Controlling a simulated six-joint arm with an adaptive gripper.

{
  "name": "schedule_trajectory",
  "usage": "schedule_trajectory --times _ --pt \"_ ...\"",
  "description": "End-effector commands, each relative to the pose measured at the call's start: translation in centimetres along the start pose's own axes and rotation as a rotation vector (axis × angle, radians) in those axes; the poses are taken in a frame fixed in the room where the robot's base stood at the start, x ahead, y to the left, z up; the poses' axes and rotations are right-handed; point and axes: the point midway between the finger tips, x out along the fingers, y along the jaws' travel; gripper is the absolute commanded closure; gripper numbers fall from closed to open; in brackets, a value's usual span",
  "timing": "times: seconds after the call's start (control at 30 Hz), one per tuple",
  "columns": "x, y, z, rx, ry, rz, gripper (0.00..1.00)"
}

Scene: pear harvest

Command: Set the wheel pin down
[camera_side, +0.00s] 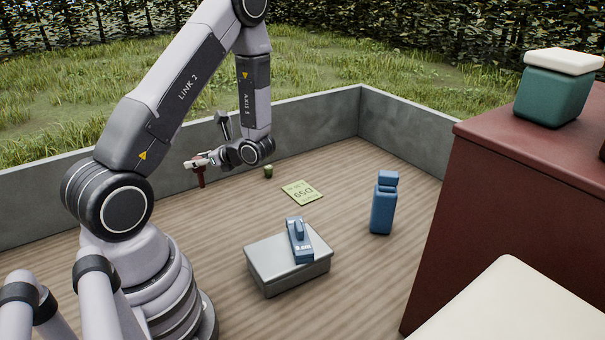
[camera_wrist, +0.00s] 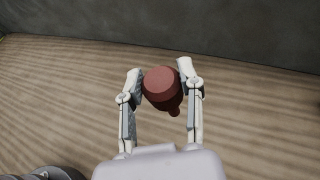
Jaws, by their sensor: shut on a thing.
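A dark red wheel pin (camera_wrist: 162,84) is between the two fingers of my gripper (camera_wrist: 158,90) in the wrist view, its round head towards the camera. In the side view my gripper (camera_side: 197,162) is shut on the wheel pin (camera_side: 201,176), which hangs roughly upright with its narrow end down. The pin appears to be above the wooden floor (camera_side: 180,235), near the grey back wall. I cannot tell the exact gap below it. The fingers cover part of the pin.
A grey box (camera_side: 290,276) with a blue tool (camera_side: 299,240) on top stands on the floor. A blue bottle (camera_side: 383,205), a yellow-green card (camera_side: 302,192) and a small green object (camera_side: 268,171) are to the right. Grey walls (camera_side: 315,125) edge the floor. A dark red cabinet (camera_side: 480,210) stands at right.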

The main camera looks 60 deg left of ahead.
Motion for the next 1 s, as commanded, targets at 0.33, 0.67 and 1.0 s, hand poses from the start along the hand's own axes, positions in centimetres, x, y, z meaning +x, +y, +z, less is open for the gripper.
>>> schedule_trajectory --times 0.33,0.67,1.0 --pt "4.7 -6.7 -1.8 -0.014 0.006 0.027 1.00" --pt "8.6 -11.3 -5.8 -0.010 0.005 0.024 1.00" --pt "10.3 -12.2 -9.0 -0.006 0.005 0.022 1.00"
